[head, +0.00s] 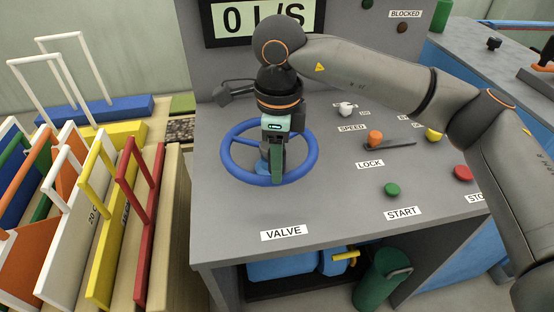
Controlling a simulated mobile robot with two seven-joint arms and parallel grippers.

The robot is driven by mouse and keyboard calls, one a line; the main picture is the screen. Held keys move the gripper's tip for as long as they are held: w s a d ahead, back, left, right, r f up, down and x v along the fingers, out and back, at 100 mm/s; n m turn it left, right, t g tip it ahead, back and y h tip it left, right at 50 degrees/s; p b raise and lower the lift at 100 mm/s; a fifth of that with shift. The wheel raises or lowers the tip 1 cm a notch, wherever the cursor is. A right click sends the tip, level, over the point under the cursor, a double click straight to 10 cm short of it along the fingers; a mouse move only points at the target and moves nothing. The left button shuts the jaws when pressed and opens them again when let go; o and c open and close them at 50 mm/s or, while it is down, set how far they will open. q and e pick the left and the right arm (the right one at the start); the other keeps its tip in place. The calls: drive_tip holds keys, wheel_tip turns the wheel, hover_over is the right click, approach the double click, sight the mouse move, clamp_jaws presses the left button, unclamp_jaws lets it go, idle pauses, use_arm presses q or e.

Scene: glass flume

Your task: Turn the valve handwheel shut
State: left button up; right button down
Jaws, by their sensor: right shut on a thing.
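The blue valve handwheel (240,172) lies flat on the grey console top, behind the label VALVE (283,232). My right gripper (276,168) reaches down over the wheel from above and is shut on it. The fingers hide the right middle part of the wheel, so the exact grip on rim or spoke is hard to see. The display (262,18) at the back reads "0 L/S", its top cut off by the frame. My left gripper is not in view.
Right of the wheel are the orange-knobbed LOCK lever (375,137), a green START button (392,189), a red button (463,173) and a white SPEED knob (346,108). Coloured handled boards (100,230) stand at left. A green bucket (380,280) sits below the console.

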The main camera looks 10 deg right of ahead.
drive_tip(key=shift+d, duration=0.15)
drive_tip(key=c, duration=0.5)
unclamp_jaws()
wheel_tip(320, 180, up, 11)
drive_tip(key=shift+r, duration=0.15)
drive_tip(key=shift+r+p, duration=0.3)
drive_tip(key=shift+r, duration=0.35)
